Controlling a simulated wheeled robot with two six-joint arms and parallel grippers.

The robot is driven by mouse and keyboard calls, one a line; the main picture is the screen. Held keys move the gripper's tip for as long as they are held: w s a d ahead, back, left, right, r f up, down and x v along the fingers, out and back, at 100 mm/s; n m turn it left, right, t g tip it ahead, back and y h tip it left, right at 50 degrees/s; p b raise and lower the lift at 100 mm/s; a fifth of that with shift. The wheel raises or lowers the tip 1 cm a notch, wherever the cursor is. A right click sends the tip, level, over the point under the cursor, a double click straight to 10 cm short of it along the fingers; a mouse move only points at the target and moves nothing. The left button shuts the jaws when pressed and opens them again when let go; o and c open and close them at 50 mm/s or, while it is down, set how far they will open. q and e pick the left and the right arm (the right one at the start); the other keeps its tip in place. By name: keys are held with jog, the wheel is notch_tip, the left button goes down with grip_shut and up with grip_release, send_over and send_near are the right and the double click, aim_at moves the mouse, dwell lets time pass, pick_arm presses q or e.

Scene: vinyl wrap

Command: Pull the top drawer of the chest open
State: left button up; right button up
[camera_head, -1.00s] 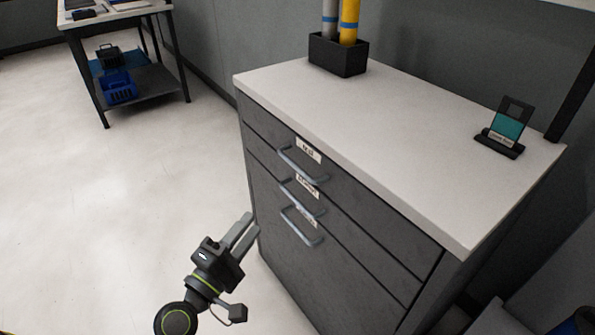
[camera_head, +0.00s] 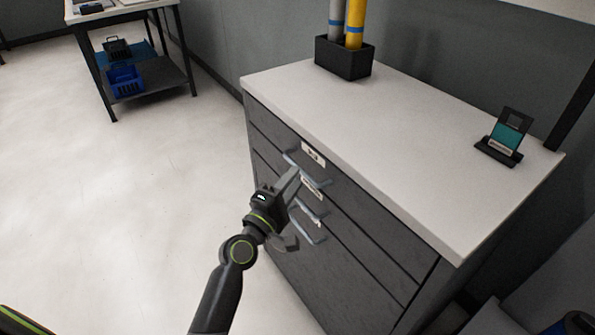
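A dark grey chest (camera_head: 345,250) with a white top stands at the right, with several drawers one above another. The top drawer (camera_head: 370,200) looks closed, flush with the fronts below, and has a silver bar handle (camera_head: 318,180) under a white label. My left gripper (camera_head: 293,178) is in front of the chest, its fingers pointing up and right at the top handle's left part. Whether the fingers touch or surround the handle cannot be told. My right gripper is not in view.
Two lower handles (camera_head: 309,232) sit just beneath, close to the gripper. On the chest top are a black holder (camera_head: 343,60) with rolls and a small display stand (camera_head: 503,140). A table (camera_head: 135,12) with bins stands far left. The floor left of the chest is clear.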

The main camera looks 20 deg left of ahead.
pick_arm(q)
jog(key=shift+x, duration=1.25)
jog(key=shift+c, duration=0.3)
grip_shut()
